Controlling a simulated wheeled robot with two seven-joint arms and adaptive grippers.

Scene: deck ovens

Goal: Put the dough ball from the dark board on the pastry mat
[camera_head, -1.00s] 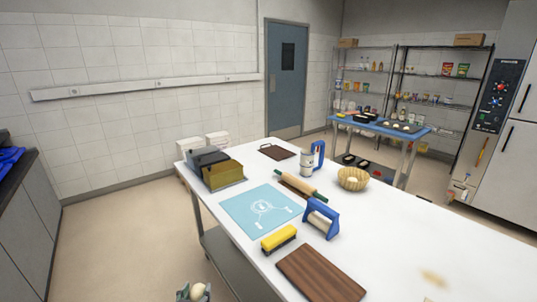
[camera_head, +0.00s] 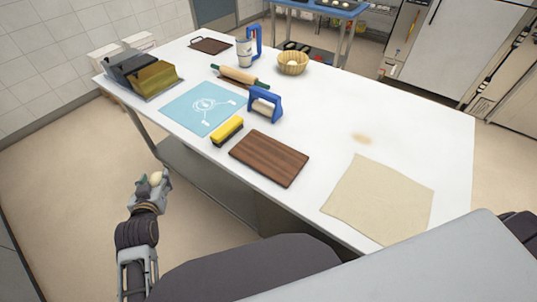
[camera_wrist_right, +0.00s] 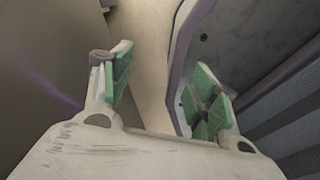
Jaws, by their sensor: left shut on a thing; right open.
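My left gripper (camera_head: 158,184) is shut on a pale dough ball (camera_head: 155,178), held off the table's left side, above the floor. The blue pastry mat (camera_head: 190,117) with white print lies flat on the white table, up and to the right of the gripper and apart from it. The dark wooden board (camera_head: 268,158) lies bare near the table's front edge. My right gripper (camera_wrist_right: 160,92) is open and empty in the right wrist view; it does not show clearly in the head view.
Around the mat are a yellow-handled brush (camera_head: 227,131), a blue-handled tool (camera_head: 264,104), a rolling pin (camera_head: 240,77) and a box holder (camera_head: 143,75). A basket (camera_head: 292,63) stands farther back. A beige cloth (camera_head: 379,197) lies at the front right. The white table's right half is mostly clear.

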